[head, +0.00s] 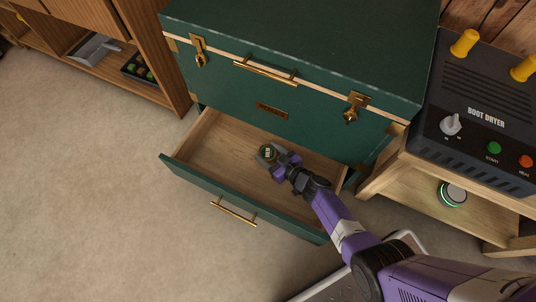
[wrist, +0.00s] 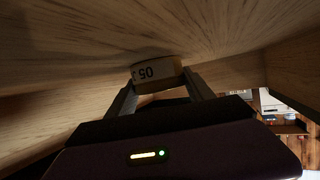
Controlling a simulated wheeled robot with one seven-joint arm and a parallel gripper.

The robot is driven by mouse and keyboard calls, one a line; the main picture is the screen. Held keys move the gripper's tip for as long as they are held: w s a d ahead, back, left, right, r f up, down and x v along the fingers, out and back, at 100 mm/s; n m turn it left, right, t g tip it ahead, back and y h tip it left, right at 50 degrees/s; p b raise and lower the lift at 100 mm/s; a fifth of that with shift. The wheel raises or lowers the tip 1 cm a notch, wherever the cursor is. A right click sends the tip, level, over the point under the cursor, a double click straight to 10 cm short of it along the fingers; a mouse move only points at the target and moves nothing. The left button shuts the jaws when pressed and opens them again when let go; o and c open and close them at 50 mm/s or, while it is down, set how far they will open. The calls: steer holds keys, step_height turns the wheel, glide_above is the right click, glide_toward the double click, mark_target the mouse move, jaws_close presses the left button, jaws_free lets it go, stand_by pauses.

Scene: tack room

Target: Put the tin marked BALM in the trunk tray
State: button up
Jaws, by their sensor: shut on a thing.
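A small round tin (head: 268,153) with a dark green lid is held between the fingers of my gripper (head: 270,156). The lid's lettering is too small to read surely. In the wrist view the tin (wrist: 157,76) shows a pale side band marked 05, upside down, with a finger on each side. The trunk tray (head: 222,146) is a pale wooden drawer with a green front, pulled out from the green trunk (head: 230,95). My gripper and the tin are inside the tray, right of its middle. I cannot tell whether the tin touches the tray floor.
A boot dryer (head: 480,110) stands on a wooden stand (head: 420,185) at the right, with a round device (head: 453,194) below. A wooden shelf unit (head: 140,70) is at the left. The tray's left part is empty.

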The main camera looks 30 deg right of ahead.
steer(key=shift+r, duration=0.15)
steer(key=o, duration=1.5)
steer(key=shift+s+r+p, duration=0.15)
steer(key=shift+s+p, duration=0.05)
steer(key=shift+p, duration=0.15)
steer(key=p+v, duration=0.4)
steer(key=v, duration=0.2)
steer(key=shift+s+d, duration=0.2)
steer(key=shift+s, duration=0.25)
